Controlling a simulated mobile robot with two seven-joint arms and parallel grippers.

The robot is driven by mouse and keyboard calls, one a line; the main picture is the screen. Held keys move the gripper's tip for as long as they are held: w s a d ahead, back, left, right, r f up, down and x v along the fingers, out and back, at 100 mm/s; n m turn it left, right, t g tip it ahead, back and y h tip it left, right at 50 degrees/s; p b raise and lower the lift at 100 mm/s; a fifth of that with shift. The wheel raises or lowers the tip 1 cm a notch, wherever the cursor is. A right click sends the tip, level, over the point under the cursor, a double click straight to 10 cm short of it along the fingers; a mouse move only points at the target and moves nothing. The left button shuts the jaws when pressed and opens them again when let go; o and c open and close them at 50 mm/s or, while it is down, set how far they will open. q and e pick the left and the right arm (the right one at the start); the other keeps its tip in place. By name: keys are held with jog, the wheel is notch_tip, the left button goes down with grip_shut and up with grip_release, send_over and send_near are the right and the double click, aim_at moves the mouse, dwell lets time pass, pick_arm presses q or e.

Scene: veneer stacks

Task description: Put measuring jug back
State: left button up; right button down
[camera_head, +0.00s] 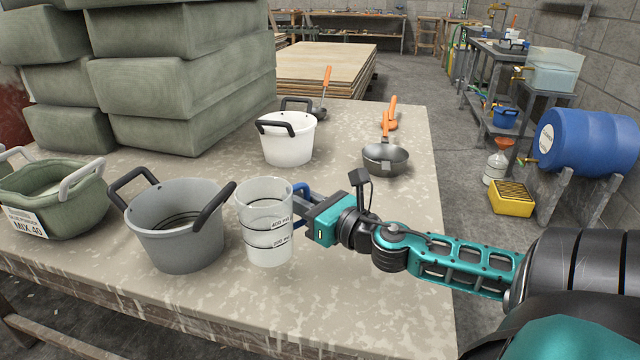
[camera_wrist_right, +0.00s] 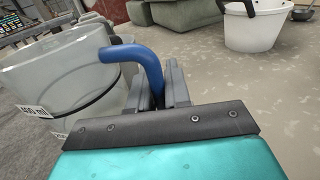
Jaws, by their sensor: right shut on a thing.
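The measuring jug (camera_head: 266,240) is clear, with dark level bands and a blue handle. In the head view it is at the front of the table, just right of the grey bucket. My right gripper (camera_head: 304,205) comes in from the right and is shut on the jug's blue handle. In the right wrist view the jug (camera_wrist_right: 45,85) fills the left side, and its blue handle runs between the fingers of the gripper (camera_wrist_right: 160,90). The jug looks upright and empty. I cannot tell whether its base touches the table. My left gripper is not in view.
A grey bucket (camera_head: 178,240) stands close left of the jug, with a green tub (camera_head: 50,195) labelled MIX 40 beyond it. A white bucket (camera_head: 288,150) and a metal ladle (camera_head: 385,160) are farther back. Large green bundles (camera_head: 180,90) block the back left. The front right tabletop is clear.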

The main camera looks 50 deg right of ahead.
jog(key=s+a+h, duration=0.1)
jog(key=s+a, duration=0.2)
jog(key=a, duration=1.6)
jog(key=shift+f+m, duration=0.3)
jog(key=shift+m, duration=0.1)
